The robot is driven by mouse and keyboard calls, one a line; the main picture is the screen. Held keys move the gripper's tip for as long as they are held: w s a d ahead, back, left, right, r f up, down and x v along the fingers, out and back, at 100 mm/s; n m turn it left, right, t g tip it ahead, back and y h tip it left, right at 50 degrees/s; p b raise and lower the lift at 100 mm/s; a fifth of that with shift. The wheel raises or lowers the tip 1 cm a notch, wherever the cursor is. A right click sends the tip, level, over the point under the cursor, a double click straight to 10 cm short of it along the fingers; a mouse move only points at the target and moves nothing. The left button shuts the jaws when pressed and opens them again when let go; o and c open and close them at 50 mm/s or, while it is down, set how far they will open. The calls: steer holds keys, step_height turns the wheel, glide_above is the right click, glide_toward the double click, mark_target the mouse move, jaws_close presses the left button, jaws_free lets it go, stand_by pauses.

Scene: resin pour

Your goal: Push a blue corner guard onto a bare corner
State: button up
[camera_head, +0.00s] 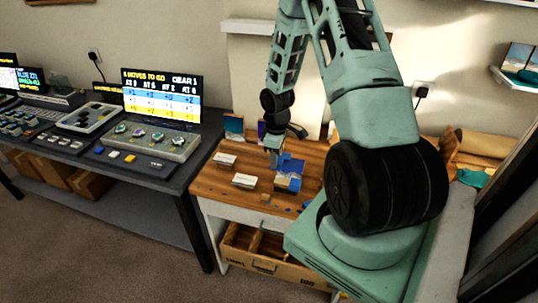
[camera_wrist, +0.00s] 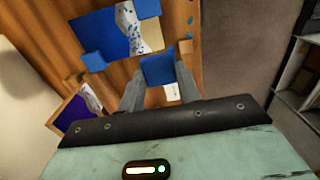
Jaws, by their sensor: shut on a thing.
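My gripper (camera_wrist: 157,88) is shut on a blue corner guard (camera_wrist: 158,69), held between its two fingers. In the wrist view a flat panel (camera_wrist: 107,35) of deep blue with a white, speckled band lies just beyond the guard. Blue guards sit on its near left corner (camera_wrist: 93,62) and its far right corner (camera_wrist: 147,8). The held guard is close to the panel's near right end; I cannot tell whether they touch. In the head view my gripper (camera_head: 274,155) is over the wooden bench (camera_head: 225,183), beside blue pieces (camera_head: 291,164).
Two pale blocks (camera_head: 225,159) (camera_head: 244,181) lie on the bench at left. A cardboard bin (camera_head: 262,266) is below. A dark table (camera_head: 150,172) with consoles and a lit screen (camera_head: 161,97) stands at left. A picture (camera_wrist: 78,113) is at left in the wrist view.

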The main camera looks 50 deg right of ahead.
steer(key=b, duration=0.5)
glide_above(276, 180)
steer(key=shift+a+f, duration=0.15)
steer(key=shift+f, duration=1.35)
steer(key=shift+a+f, duration=0.1)
steer(key=shift+f, duration=1.7)
steer(key=shift+f+b, duration=0.35)
steer(key=shift+f, duration=0.5)
steer(key=shift+s+d+f, duration=0.1)
steer(key=shift+d, duration=0.1)
steer(key=o, duration=1)
step_height(276, 180, up, 8)
steer(key=p, duration=0.7)
